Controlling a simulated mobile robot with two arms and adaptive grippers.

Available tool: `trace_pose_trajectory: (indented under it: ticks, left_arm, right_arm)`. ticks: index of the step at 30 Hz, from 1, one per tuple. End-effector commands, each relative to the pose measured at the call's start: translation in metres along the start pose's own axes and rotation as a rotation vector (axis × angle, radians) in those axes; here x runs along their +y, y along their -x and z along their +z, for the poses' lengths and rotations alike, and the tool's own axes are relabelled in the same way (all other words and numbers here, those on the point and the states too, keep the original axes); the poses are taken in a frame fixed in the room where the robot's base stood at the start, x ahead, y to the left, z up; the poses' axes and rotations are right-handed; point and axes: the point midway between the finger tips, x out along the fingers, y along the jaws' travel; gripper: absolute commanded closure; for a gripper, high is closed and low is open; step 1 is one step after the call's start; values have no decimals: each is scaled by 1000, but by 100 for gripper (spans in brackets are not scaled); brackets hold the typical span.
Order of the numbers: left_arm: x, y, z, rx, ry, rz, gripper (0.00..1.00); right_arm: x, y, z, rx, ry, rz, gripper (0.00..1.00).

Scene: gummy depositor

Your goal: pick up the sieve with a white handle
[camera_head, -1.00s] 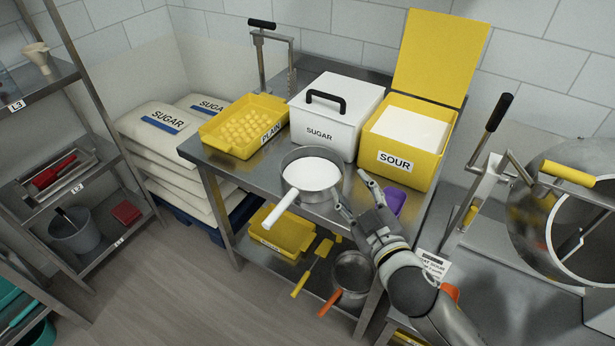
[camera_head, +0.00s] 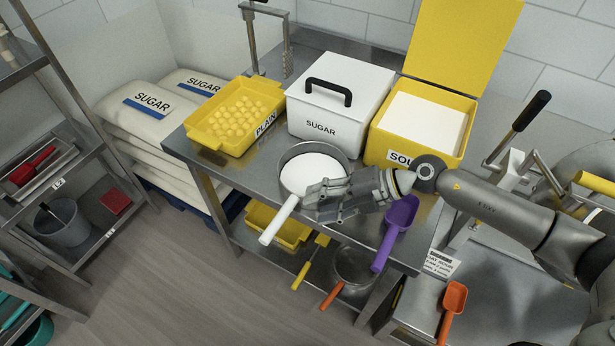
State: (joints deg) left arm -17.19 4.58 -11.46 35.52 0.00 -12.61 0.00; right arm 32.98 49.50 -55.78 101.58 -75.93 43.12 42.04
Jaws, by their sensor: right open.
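The sieve (camera_head: 303,166) is a round metal pan shape with white contents and a white handle (camera_head: 279,219). It sits near the front edge of the steel table, with the handle pointing toward me past the edge. My right gripper (camera_head: 308,199) comes in from the right and is open. Its fingers are at the sieve's near right side, close to where the handle joins, and cover part of the rim. I cannot tell whether they touch it. My left gripper is not in view.
A yellow PLAIN tray (camera_head: 205,138), white SUGAR box (camera_head: 325,126) and yellow SOUR bin (camera_head: 398,158) stand behind on the table (camera_head: 233,174). A purple scoop (camera_head: 396,228) lies to the right. The lower shelf holds an orange-handled sieve (camera_head: 333,294) and a yellow tray (camera_head: 290,234).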

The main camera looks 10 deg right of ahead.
Motion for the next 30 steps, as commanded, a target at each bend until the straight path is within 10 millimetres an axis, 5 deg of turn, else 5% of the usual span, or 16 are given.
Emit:
trace_pose_trajectory:
  ticks: [21, 30]
  left_arm:
    - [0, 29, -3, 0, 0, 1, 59]
    - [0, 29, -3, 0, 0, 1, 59]
  right_arm:
    - [10, -86, -4, 1, -1, 6, 54]
    - [9, -90, -4, 0, 0, 6, 54]
